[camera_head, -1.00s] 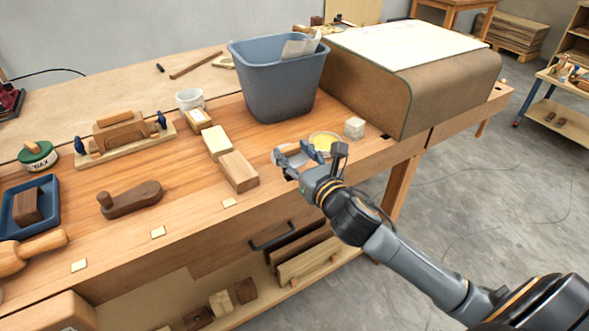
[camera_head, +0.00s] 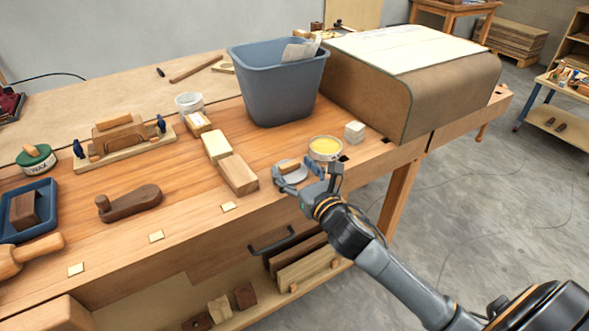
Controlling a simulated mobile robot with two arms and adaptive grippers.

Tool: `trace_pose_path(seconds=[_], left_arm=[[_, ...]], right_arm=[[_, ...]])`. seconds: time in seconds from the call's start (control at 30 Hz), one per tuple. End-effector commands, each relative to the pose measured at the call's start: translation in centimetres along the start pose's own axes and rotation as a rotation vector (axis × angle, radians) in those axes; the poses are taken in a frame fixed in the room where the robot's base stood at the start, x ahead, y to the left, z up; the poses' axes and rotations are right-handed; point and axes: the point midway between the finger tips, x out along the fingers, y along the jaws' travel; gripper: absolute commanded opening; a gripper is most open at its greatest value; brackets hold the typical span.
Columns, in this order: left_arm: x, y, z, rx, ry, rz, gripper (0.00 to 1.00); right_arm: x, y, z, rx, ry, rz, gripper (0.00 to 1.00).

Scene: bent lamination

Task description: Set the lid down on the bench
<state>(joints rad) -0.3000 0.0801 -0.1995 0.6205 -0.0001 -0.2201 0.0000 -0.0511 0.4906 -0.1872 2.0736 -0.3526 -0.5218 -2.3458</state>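The lid (camera_head: 292,172) is a pale grey disc with a tan patch on top, near the front edge of the wooden bench (camera_head: 190,222). My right gripper (camera_head: 299,171) has its fingers on either side of the lid and appears to grip it by its rim. Its fingers partly hide the lid. I cannot tell whether the lid touches the bench top. An open round tin with yellow contents (camera_head: 325,148) stands just behind and to the right of the gripper. My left gripper is not in view.
Wooden blocks (camera_head: 238,174) lie left of the gripper. A blue-grey bin (camera_head: 277,85) and a large curved brown form (camera_head: 440,95) stand behind. Bare bench lies left of the gripper along the front.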

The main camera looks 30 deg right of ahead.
Motion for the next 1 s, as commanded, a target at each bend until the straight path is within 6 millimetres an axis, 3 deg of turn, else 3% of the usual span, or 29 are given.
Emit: trace_pose_path(seconds=[0.37, 0.47, 0.8, 1.0], left_arm=[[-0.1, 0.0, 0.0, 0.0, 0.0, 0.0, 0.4], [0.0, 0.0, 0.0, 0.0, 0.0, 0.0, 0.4], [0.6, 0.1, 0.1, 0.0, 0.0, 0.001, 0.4], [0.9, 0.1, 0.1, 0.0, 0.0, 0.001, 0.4]], right_arm=[[-0.2, 0.0, 0.3, -0.001, 0.001, 0.0, 0.73], [-1.5, 0.0, 0.1, -0.002, 0.003, 0.001, 0.73], [-8.5, 0.0, 0.1, -0.001, 0.003, 0.002, 0.73], [-11.1, 0.0, 0.1, 0.0, 0.002, 0.0, 0.73]])
